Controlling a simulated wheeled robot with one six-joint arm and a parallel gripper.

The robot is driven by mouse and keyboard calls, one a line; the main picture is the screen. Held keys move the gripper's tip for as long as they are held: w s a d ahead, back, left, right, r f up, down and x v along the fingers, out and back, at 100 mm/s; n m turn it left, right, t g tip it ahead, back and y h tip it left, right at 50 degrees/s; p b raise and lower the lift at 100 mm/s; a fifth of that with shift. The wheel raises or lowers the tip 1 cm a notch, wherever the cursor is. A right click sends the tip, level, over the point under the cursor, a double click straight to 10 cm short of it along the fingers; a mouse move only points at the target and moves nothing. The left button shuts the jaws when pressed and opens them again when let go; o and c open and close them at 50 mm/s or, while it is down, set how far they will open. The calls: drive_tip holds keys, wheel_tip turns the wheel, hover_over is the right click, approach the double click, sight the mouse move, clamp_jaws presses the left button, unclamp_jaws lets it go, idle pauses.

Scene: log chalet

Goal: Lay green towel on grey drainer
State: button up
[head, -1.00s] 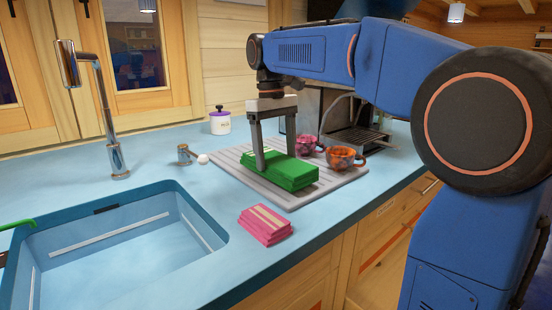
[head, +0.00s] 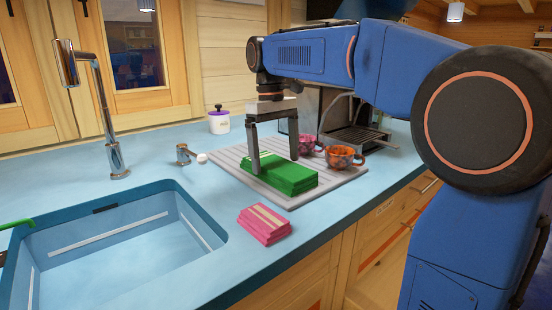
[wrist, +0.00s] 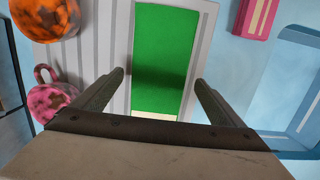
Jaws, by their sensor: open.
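The green towel (head: 286,178) is a folded stack with a pale band, lying flat on the grey drainer (head: 284,201). In the wrist view the green towel (wrist: 170,60) lies between and beyond my fingers, on the ribbed grey drainer (wrist: 117,45). My gripper (head: 272,165) is open, straddling the towel's far end, with its fingers pointing down. In the wrist view my gripper (wrist: 158,75) shows a gap on both sides between fingers and towel.
A pink mug (head: 309,146) and an orange mug (head: 343,158) stand on the drainer's right side. A folded pink towel (head: 264,224) lies on the counter in front. The sink (head: 120,250) is at the left. A white jar (head: 219,121) stands behind.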

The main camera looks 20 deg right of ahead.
sight(273, 163)
wheel_tip(273, 163, up, 12)
drive_tip(key=w, duration=0.1)
drive_tip(key=shift+w+a+f, duration=0.15)
drive_tip(key=shift+a+f, duration=0.1)
idle(0.4)
